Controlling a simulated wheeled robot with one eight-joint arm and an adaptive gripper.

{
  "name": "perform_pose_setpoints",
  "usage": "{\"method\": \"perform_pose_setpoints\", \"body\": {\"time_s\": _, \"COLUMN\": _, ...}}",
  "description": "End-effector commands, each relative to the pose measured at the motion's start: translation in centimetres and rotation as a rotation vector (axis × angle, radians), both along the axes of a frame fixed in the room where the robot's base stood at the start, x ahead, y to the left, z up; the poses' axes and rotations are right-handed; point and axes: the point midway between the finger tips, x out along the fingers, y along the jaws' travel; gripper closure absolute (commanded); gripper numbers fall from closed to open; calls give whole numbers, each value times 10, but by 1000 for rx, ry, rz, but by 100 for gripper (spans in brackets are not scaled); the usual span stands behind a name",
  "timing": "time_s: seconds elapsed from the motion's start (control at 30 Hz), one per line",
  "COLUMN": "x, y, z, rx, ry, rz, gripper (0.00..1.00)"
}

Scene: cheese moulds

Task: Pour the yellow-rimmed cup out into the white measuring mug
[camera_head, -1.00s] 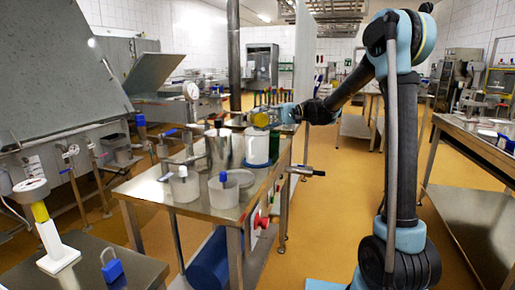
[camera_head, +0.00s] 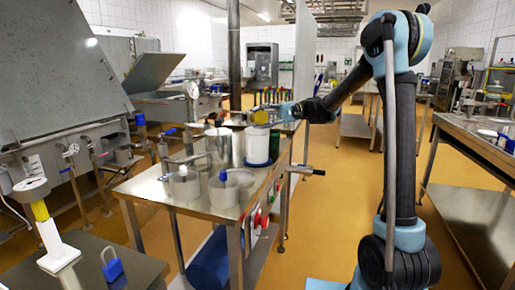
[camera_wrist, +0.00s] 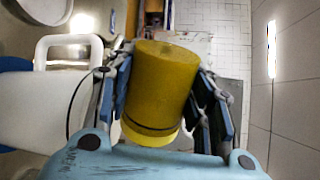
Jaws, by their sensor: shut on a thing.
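The yellow cup (camera_wrist: 160,85) fills the middle of the wrist view, with a dark ring near its lower end. My gripper (camera_wrist: 165,100) is shut on it, with a finger on each side. In the head view the yellow cup (camera_head: 261,117) is small and appears to lie about on its side at my gripper (camera_head: 283,113). The white measuring mug (camera_head: 257,148) stands just below it on the steel table. In the wrist view the white mug (camera_wrist: 20,110) shows at the left with its handle, apart from the cup. The cup's opening and contents cannot be made out.
The steel table (camera_head: 150,190) also bears a metal pot (camera_head: 218,148) left of the mug and two clear containers (camera_head: 185,187) in front. A dark green object (camera_head: 274,143) stands close to the mug's right. A blue padlock (camera_head: 112,266) is at the lower left.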

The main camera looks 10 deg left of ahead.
Motion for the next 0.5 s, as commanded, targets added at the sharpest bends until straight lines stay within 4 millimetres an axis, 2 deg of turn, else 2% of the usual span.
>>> {"method": "perform_pose_setpoints", "body": {"time_s": 0.5, "x": 3, "y": 2, "z": 3, "rx": -31, "ry": 62, "rz": 0, "gripper": 80}}
